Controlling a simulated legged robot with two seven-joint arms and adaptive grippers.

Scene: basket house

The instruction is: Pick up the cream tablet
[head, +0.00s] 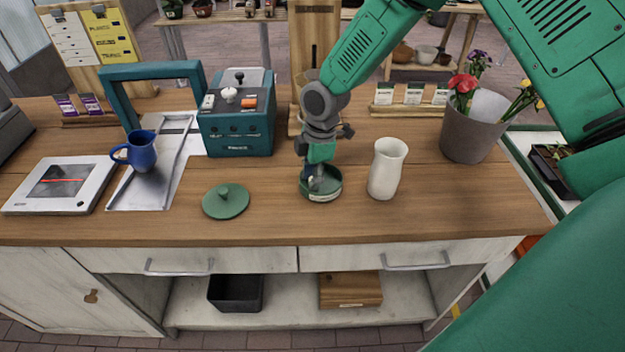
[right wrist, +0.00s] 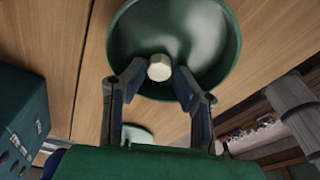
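The cream tablet (right wrist: 160,67) is a small pale, roughly round piece in the right wrist view. It lies between the two fingertips of my right gripper (right wrist: 160,76), over the inside of a round green dish (right wrist: 205,25). My right gripper (head: 315,178) reaches down into this dish (head: 322,195) in the head view, and a pale spot shows by its tips. The fingers are close on both sides of the tablet, but I cannot tell whether they touch it or whether it is off the dish floor. My left gripper is not in view.
A cream vase (head: 387,170) stands close right of the dish. A green lid (head: 226,201) lies to its left, in front of a teal machine (head: 238,120). A blue jug (head: 140,152) and a grey flower pot (head: 472,128) stand farther out. The front counter strip is clear.

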